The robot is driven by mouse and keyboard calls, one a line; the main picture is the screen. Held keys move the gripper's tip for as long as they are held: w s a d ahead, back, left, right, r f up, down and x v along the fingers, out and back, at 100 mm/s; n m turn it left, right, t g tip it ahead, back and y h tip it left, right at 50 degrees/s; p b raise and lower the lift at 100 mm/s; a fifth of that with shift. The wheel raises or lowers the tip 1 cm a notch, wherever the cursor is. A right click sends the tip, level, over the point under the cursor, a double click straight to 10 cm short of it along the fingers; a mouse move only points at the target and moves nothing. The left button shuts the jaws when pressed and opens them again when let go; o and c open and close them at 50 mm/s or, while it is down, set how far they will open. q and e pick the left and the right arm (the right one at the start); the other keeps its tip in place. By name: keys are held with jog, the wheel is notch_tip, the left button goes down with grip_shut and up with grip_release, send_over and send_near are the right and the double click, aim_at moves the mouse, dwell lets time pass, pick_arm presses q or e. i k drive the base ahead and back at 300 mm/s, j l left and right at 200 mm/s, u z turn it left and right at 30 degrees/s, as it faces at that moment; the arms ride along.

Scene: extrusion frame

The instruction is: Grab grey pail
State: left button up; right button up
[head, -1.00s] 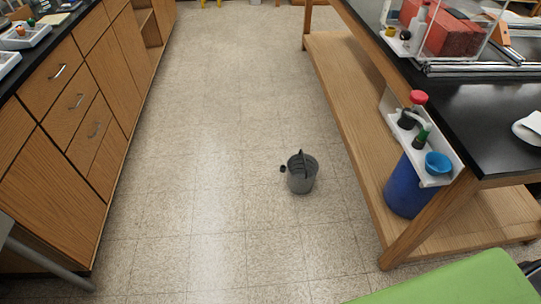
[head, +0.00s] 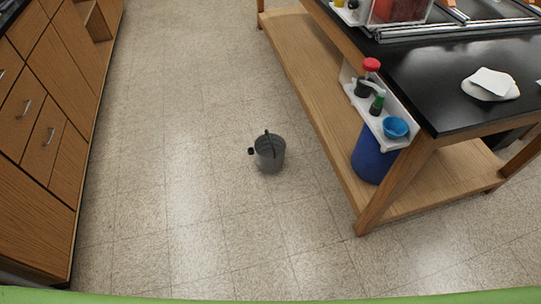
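The grey pail (head: 269,155) stands upright on the tiled floor in the head view, near the middle of the picture. Its handle stands up across the opening, and a small dark knob or grip shows at its left side. Nothing touches it. Neither of my grippers is in view.
A workbench (head: 455,100) with a black top and a wooden lower shelf stands to the right of the pail. A blue bin (head: 373,158) and a white bottle rack (head: 377,115) are at its near corner. Wooden cabinets (head: 40,140) line the left. The floor (head: 190,190) between is clear.

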aim_at(269, 149)
jog(key=i+j, duration=0.15)
jog(key=i, duration=0.25)
jog(key=i+j, duration=0.1)
jog(key=i, duration=0.25)
jog(key=i+j+z, duration=0.1)
jog(key=i, duration=0.3)
